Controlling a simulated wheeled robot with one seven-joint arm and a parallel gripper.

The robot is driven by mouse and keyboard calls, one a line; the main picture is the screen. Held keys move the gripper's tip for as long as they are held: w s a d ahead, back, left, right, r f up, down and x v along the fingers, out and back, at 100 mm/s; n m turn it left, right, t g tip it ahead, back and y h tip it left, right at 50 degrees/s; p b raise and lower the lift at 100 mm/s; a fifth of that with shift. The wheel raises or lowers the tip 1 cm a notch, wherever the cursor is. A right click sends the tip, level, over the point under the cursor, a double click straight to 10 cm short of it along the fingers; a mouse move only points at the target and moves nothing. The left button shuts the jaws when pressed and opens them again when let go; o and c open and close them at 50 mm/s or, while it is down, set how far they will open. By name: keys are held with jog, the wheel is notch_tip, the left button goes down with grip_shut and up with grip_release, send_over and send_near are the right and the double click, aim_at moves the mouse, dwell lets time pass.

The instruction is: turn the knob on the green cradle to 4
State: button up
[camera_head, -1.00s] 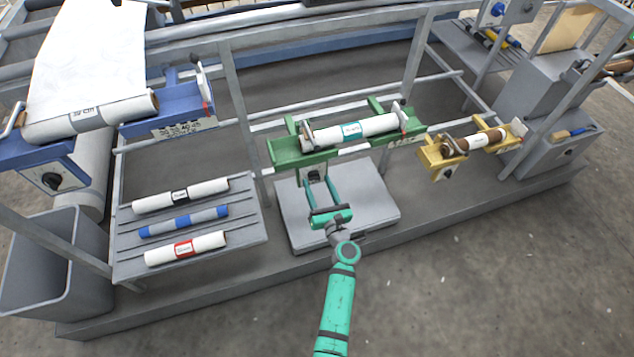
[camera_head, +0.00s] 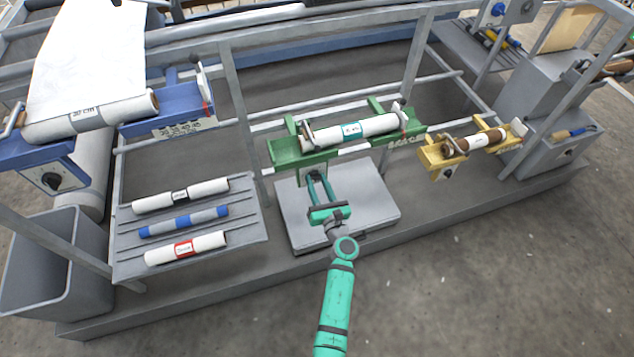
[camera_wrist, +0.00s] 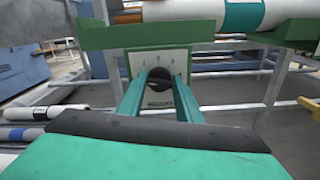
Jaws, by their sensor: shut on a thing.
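The green cradle (camera_head: 285,152) holds a white roll (camera_head: 365,128) with a teal label. Below its left part hangs a plate with a dark round knob. In the wrist view, the knob (camera_wrist: 160,76) sits between my fingertips on the pale dial plate (camera_wrist: 147,57), under the cradle's green edge (camera_wrist: 150,33). Small marks show above the knob, too small to read. The knob's pointer cannot be made out. My gripper (camera_head: 318,178), with teal fingers, is shut on the knob from the front; it also fills the lower wrist view (camera_wrist: 160,85).
A blue cradle (camera_head: 165,105) with its own knob stands left, and a yellow cradle (camera_head: 432,158) right. A rack (camera_head: 245,232) with several rolls is at lower left, beside a grey bin (camera_head: 30,280). A grey platform (camera_head: 375,205) lies below my gripper. The floor at right is clear.

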jog(key=m, duration=0.8)
jog(key=shift+f, duration=0.1)
jog(key=m, duration=0.4)
jog(key=shift+d+m, duration=0.1)
jog(key=shift+m, duration=0.2)
jog(key=shift+f+m, duration=0.2)
jog(key=shift+m, duration=4.45)
jog(key=shift+f+m, duration=0.2)
jog(key=shift+m, duration=4.75)
